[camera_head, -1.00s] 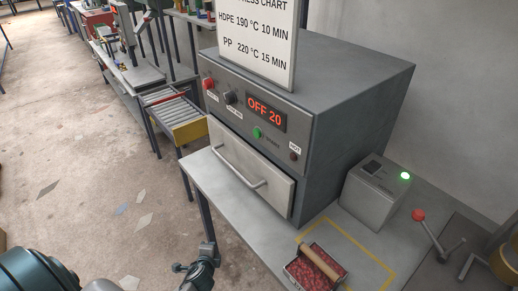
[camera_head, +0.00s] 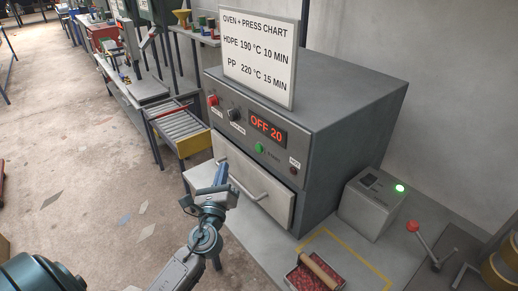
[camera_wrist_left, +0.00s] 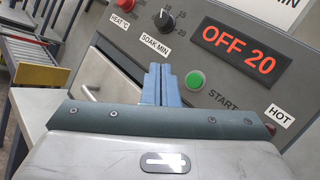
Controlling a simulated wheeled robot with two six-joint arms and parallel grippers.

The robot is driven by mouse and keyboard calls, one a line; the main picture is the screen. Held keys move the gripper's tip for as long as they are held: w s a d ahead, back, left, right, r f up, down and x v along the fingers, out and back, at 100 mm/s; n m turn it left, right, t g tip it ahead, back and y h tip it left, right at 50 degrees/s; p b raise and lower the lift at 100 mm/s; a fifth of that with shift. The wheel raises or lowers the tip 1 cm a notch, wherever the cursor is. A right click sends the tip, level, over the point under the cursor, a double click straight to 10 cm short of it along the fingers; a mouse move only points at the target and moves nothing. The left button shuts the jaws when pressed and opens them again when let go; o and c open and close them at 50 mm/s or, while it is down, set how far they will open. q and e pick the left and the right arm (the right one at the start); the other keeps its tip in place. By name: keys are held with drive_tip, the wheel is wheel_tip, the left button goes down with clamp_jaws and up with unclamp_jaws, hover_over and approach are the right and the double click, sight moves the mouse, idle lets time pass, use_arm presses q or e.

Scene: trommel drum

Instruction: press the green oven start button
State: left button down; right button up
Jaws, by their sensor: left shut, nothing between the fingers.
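The green start button (camera_head: 259,148) is on the front panel of the grey oven (camera_head: 345,110), below the display (camera_head: 267,130) reading "OFF 20". In the left wrist view the green button (camera_wrist_left: 195,81) sits just right of my fingertips, with a "START" label beside it. My left gripper (camera_head: 221,173) is shut and empty, in front of the oven drawer, lower and to the left of the button. Its blue fingers (camera_wrist_left: 161,85) point toward the panel. The fingers look apart from the button. My right gripper is not in view.
The drawer handle (camera_head: 248,188) sticks out below. A tray of red pellets (camera_head: 312,275) and a grey box with a green light (camera_head: 372,203) stand on the bench at right.

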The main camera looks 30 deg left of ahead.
sight(259, 149)
use_arm(q)
drive_tip(key=shift+r, duration=0.35)
drive_tip(key=w+d, duration=0.3)
drive_tip(key=w, duration=0.5)
drive_tip(key=shift+d, duration=0.25)
drive_tip(key=shift+w, duration=0.15)
idle(1.9)
drive_tip(key=shift+w+d, duration=0.15)
drive_tip(key=shift+w, duration=0.2)
drive_tip(key=shift+w+d, duration=0.15)
drive_tip(key=shift+w, duration=0.2)
idle(0.6)
idle(0.3)
drive_tip(key=shift+s+a, duration=0.3)
drive_tip(key=shift+s, duration=0.5)
